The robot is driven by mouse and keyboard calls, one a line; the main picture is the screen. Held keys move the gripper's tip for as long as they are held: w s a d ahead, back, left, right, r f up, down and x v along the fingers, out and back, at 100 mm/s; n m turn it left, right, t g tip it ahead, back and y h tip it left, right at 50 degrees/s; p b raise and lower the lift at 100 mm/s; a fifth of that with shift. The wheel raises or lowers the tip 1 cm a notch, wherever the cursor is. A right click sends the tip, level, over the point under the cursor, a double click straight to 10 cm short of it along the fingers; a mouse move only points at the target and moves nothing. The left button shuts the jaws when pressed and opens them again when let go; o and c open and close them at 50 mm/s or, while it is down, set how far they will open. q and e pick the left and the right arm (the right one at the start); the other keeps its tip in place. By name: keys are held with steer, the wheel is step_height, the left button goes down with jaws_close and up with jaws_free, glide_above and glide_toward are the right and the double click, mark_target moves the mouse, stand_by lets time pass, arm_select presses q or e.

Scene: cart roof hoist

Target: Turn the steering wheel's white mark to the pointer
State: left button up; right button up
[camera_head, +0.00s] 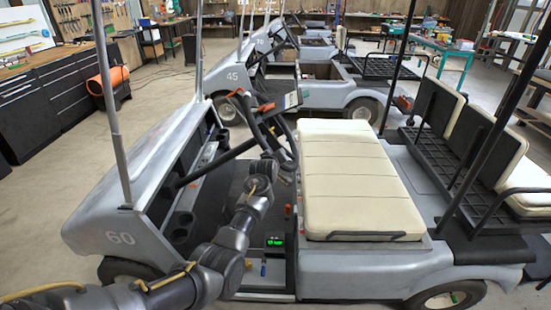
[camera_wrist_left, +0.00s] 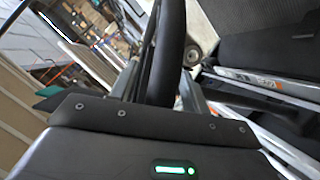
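The steering wheel (camera_head: 245,105) of the grey cart is dark and tilted, in front of the cream bench seat. My left arm reaches up from the bottom of the head view, and my left gripper (camera_head: 283,168) is at the near lower side of the wheel. In the left wrist view the dark wheel rim (camera_wrist_left: 170,45) runs down between the two fingers of the left gripper (camera_wrist_left: 160,90). Whether the fingers press on it is not clear. A small orange piece (camera_head: 265,107) shows beside the wheel. I cannot make out the white mark or surely identify the pointer. My right gripper is not in view.
The cart's front cowl (camera_head: 115,232) marked 60 and its roof posts (camera_head: 107,90) stand left of the wheel. The cream seat (camera_head: 355,185) is close on the right. A dark panel (camera_head: 278,118) is just behind the wheel. Another cart (camera_head: 320,95) marked 45 stands beyond.

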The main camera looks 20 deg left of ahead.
arm_select(q)
steer(key=b+v, duration=0.1)
steer(key=v, duration=0.9)
steer(key=shift+s, duration=0.4)
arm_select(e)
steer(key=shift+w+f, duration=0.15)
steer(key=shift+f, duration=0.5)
arm_select(q)
steer(key=shift+d+r, duration=0.1)
